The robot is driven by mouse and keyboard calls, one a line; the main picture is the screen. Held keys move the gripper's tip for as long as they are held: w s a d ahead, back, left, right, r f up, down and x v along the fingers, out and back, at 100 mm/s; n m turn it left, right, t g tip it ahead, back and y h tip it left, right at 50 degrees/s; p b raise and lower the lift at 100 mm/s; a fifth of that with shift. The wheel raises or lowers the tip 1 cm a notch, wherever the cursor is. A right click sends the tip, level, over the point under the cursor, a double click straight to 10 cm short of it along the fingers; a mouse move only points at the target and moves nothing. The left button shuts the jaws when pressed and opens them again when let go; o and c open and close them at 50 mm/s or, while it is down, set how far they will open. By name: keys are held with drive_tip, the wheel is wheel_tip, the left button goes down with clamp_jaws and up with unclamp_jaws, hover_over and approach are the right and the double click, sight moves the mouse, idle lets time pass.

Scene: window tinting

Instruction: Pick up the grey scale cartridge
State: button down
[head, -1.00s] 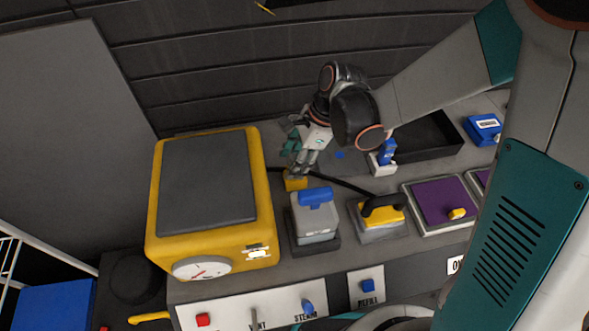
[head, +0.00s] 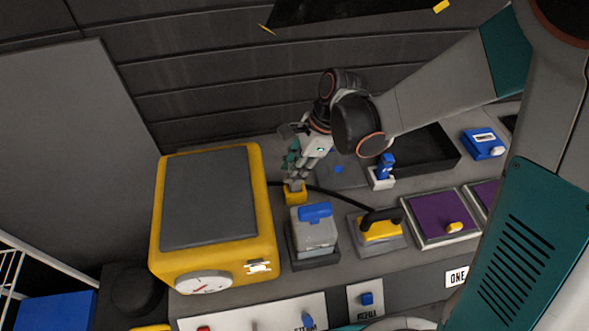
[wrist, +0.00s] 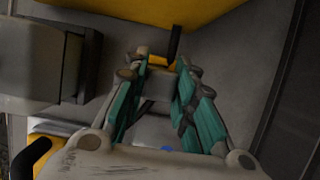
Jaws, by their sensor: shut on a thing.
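The grey scale cartridge (wrist: 159,80) is a small grey piece between my fingertips in the wrist view. It sits at a small yellow block (head: 295,195), which also shows just past the fingertips in the wrist view (wrist: 156,62). My gripper (head: 296,181) points down at this block, behind the grey tank with the blue handle. Its fingers (wrist: 161,72) are shut on the cartridge. In the head view the fingers hide most of the cartridge. I cannot tell whether it is clear of the yellow block.
A large yellow machine (head: 257,205) stands left of my gripper. The grey tank (head: 314,238) with a blue handle is in front. A yellow pad with a black handle (head: 380,231), a purple panel (head: 440,213) and a blue-topped bottle (head: 384,172) are right. A black cable passes close by.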

wheel_tip(320, 180, up, 17)
drive_tip(key=p, duration=1.1)
drive_tip(key=shift+r, duration=0.15)
